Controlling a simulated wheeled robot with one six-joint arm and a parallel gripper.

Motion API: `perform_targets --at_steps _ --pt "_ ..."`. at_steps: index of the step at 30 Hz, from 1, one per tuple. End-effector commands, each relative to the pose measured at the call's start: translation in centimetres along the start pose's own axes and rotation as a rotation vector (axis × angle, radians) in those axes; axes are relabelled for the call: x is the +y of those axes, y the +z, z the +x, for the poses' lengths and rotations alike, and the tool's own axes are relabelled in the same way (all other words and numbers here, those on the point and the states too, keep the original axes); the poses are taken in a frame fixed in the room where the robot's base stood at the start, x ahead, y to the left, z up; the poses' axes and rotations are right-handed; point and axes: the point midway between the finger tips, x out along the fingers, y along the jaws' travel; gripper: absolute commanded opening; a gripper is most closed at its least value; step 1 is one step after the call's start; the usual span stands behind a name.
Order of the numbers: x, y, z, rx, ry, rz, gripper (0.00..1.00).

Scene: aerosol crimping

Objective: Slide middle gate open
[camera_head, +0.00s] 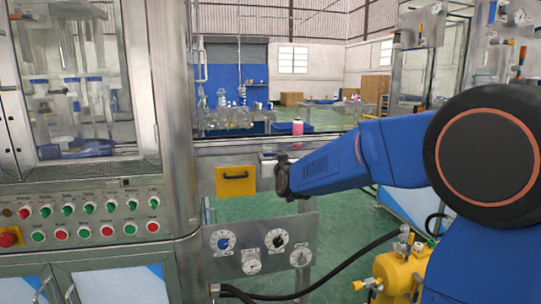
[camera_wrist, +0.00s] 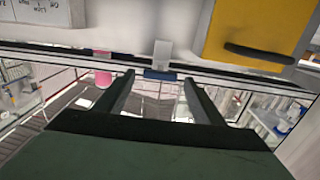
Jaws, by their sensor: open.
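A yellow plate with a dark handle (camera_head: 236,182) is on the metal front rail, left of my gripper. It also shows at the upper right of the wrist view (camera_wrist: 262,30). My gripper (camera_wrist: 158,77) is open, with its two dark fingers apart. A small pale tab (camera_wrist: 162,52) with a blue piece (camera_wrist: 160,75) under it appears between and just beyond the fingertips. No contact is visible. Which part is the middle gate I cannot tell for sure.
A control panel (camera_head: 90,218) with red and green buttons is on the left. A dial plate (camera_head: 262,250) hangs below the rail. A pink bottle (camera_head: 298,127) stands behind the rail. Yellow equipment (camera_head: 400,272) with a black hose stands at lower right.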

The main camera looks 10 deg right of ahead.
Motion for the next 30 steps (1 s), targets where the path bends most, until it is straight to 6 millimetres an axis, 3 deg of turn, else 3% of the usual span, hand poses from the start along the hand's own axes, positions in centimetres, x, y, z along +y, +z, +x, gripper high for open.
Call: perform_targets --at_steps 3,9,20,27,30 --pt "0.0 0.1 1.7 0.0 0.0 0.0 0.62" --pt "0.0 0.0 3.3 0.0 0.0 0.0 0.62" --pt "0.0 0.1 3.7 -0.001 0.0 0.0 0.62" --pt "0.0 0.0 3.7 -0.001 0.0 0.0 0.07" --pt "0.0 0.0 3.6 -0.001 0.0 0.0 0.03"
